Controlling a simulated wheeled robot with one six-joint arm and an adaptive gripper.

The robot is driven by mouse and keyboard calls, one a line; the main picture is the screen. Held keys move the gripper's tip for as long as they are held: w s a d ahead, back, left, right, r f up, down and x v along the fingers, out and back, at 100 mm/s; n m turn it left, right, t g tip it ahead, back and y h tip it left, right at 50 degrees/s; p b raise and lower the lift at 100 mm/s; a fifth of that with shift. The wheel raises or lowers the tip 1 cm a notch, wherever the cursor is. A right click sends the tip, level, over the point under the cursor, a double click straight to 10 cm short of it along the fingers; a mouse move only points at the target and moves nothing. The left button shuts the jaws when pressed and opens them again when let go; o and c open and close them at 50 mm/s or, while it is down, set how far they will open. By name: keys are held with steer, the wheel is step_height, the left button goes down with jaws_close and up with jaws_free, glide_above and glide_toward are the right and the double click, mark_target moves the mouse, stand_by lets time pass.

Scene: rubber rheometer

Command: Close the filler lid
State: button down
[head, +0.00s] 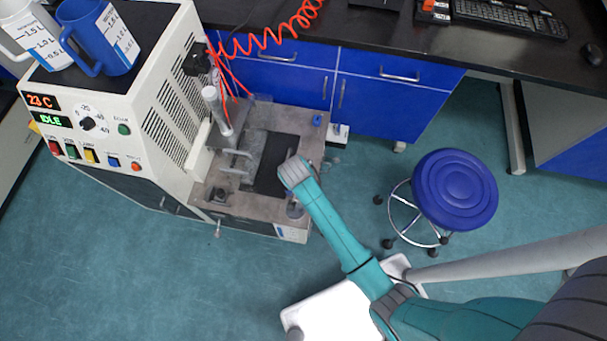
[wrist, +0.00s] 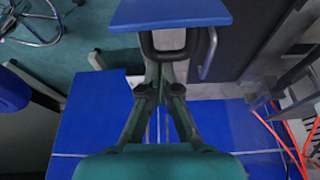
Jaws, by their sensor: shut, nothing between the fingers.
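The filler lid cannot be told for certain. In the wrist view a flat blue plate (wrist: 170,13) lies across the top, with a dark loop-shaped part (wrist: 148,46) just under it; this may be the lid. My gripper (wrist: 160,75) points up the picture, with its fingers together and nothing between them. Its tips are close to the dark loop; I cannot tell whether they touch. In the head view my gripper is hidden behind the end of my teal arm, over the right side of the machine's low deck (head: 220,190).
The tall white machine cabinet (head: 170,125) stands left of the deck and carries blue (head: 115,45) and white jugs. An upright grey cylinder (head: 217,110) and red hoses (head: 262,42) are behind. Blue cabinets (head: 385,105) line the back. A blue stool (head: 455,188) stands right; floor in front is open.

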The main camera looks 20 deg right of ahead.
steer(key=shift+s+a+f+t+h, duration=0.4)
steer(key=shift+s+a+t+h, duration=0.85)
steer(key=shift+s+t, duration=0.45)
steer(key=shift+s+a+f+t+h, duration=0.35)
steer(key=shift+s+a+t+h, duration=0.85)
steer(key=shift+s+t, duration=0.45)
steer(key=shift+s+a+f+t+h, duration=0.4)
steer(key=shift+s+a+t+h, duration=0.7)
steer(key=shift+s+t+h, duration=0.4)
steer(key=shift+s+t, duration=0.1)
steer(key=shift+t, duration=0.15)
steer(key=shift+s+f, duration=0.1)
steer(key=shift+f, duration=0.15)
